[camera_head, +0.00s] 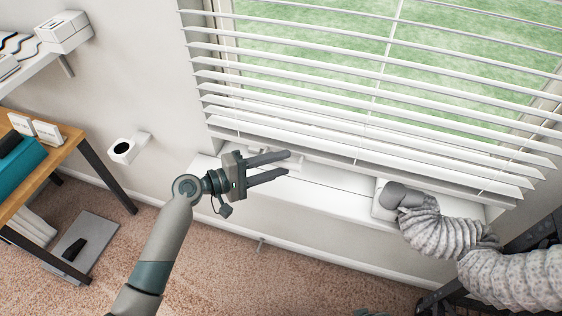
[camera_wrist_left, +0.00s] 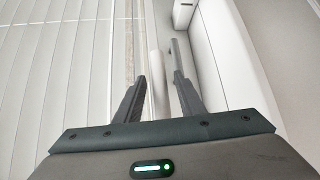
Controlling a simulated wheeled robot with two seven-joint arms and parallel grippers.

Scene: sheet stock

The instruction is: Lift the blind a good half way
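The white slatted blind (camera_head: 380,100) hangs across the window in the head view, its slats tilted open. Its lowest edge (camera_head: 455,187) hangs near the white sill. My left gripper (camera_head: 286,163) is at the lower left part of the blind, its two fingers open and pointing right. In the left wrist view the open fingers (camera_wrist_left: 162,76) have a pale upright bar (camera_wrist_left: 155,70) between or just beyond them; I cannot tell if they touch it. The blind's slats (camera_wrist_left: 65,70) fill the left of that view. My right gripper is not in view.
A ribbed hose (camera_head: 440,230) with a grey end stands on the sill (camera_head: 340,188) at the right. A wooden desk (camera_head: 60,150) and a wall shelf (camera_head: 30,62) are at the left. A small white holder (camera_head: 128,148) is on the wall.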

